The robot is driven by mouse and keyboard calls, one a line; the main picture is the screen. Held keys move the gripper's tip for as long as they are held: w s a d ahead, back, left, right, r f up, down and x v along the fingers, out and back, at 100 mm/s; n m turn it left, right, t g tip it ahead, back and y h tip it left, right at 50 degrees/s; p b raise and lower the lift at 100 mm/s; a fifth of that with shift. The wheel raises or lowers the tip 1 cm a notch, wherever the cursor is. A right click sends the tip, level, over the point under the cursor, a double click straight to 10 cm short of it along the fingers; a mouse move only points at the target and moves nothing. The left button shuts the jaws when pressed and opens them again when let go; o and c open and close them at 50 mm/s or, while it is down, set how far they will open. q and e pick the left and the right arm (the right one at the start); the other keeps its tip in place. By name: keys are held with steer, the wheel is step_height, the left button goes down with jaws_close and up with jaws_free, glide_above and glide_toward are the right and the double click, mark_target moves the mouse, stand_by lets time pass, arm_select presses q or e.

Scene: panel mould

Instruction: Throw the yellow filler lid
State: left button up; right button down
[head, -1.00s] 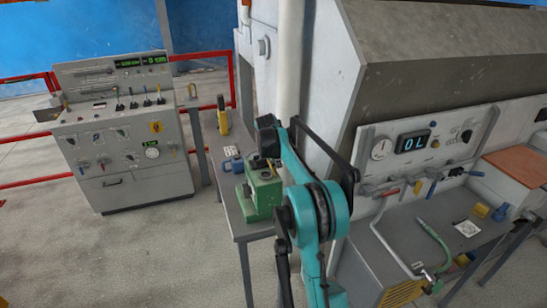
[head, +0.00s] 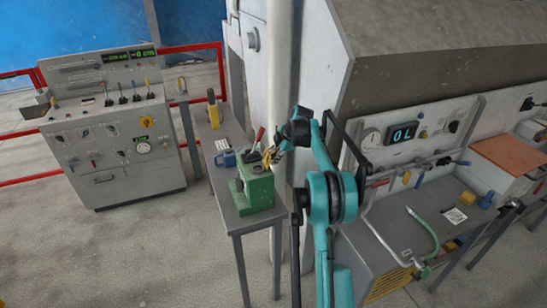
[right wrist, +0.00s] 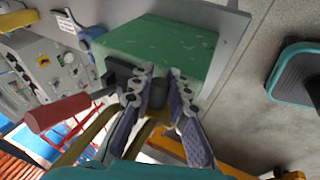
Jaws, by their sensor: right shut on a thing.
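A green box (head: 255,190) stands on the narrow grey table. A red-handled lever (head: 259,138) shows behind its top; in the right wrist view the red handle (right wrist: 57,113) sticks out left from a dark block on the box (right wrist: 165,50). My right gripper (head: 272,155) is at the top of the box. In the right wrist view its fingers (right wrist: 158,100) are shut on a dark grey piece (right wrist: 158,92) at the box; the fingers hide part of it. I cannot tell surely which yellow part is the filler lid. My left gripper is out of view.
A yellow upright piece (head: 213,110) and a blue item (head: 225,158) share the narrow table (head: 230,213). A control cabinet (head: 115,145) stands at left, before red rails (head: 30,178). A large grey machine with a bench (head: 395,240) is at right. The floor in front is clear.

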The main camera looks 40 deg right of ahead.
stand_by(0.3)
steer(key=c, duration=1.4)
jaws_free()
steer(key=shift+f, duration=0.1)
steer(key=shift+c, duration=0.2)
steer(key=v, duration=1.2)
